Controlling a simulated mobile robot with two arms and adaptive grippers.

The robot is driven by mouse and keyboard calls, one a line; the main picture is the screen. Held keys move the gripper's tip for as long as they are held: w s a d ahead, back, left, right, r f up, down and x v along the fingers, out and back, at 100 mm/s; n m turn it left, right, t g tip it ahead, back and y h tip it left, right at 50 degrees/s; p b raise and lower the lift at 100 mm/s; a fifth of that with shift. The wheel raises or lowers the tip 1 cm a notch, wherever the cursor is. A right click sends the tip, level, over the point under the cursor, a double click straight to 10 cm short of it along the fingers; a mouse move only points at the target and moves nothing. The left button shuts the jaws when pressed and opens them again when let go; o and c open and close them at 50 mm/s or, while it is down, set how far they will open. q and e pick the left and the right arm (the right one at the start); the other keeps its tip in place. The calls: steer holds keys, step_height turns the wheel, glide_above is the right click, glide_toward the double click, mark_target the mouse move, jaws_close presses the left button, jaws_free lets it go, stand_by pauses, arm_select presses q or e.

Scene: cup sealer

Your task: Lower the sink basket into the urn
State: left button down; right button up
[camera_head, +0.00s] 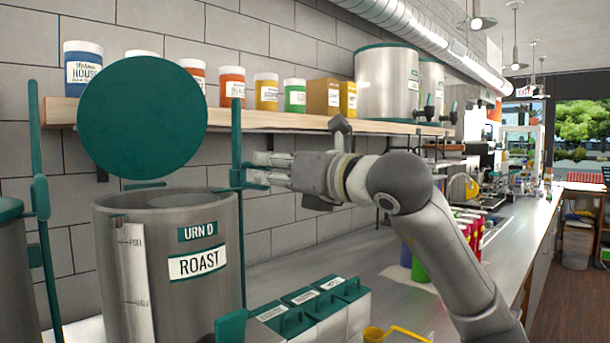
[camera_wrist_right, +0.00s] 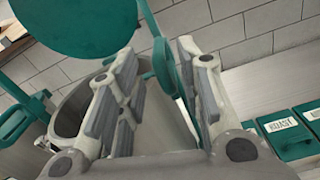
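The steel urn (camera_head: 190,290), labelled URN D and ROAST, stands upright with its top open; its rim also shows in the wrist view (camera_wrist_right: 68,120). A round green disc (camera_head: 142,118) is raised above it. I cannot make out a separate sink basket. A thin green bar (camera_head: 145,184) shows just above the rim. A green upright post (camera_head: 237,125) stands at the urn's right side, with a green knob in the wrist view (camera_wrist_right: 160,65). My right gripper (camera_head: 262,172) is at this post, fingers apart around the knob with gaps visible. My left gripper is out of view.
A second urn (camera_head: 12,270) and green post (camera_head: 36,180) stand at left. Green-lidded boxes (camera_head: 322,305) and a yellow scoop (camera_head: 374,334) are on the counter at right front. A wooden shelf (camera_head: 300,121) holds jars and steel dispensers. Coloured bottles (camera_head: 418,262) stand behind my right arm.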

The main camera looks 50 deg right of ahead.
steer(key=s+a, duration=0.1)
steer(key=s, duration=0.6)
steer(key=shift+s, duration=0.4)
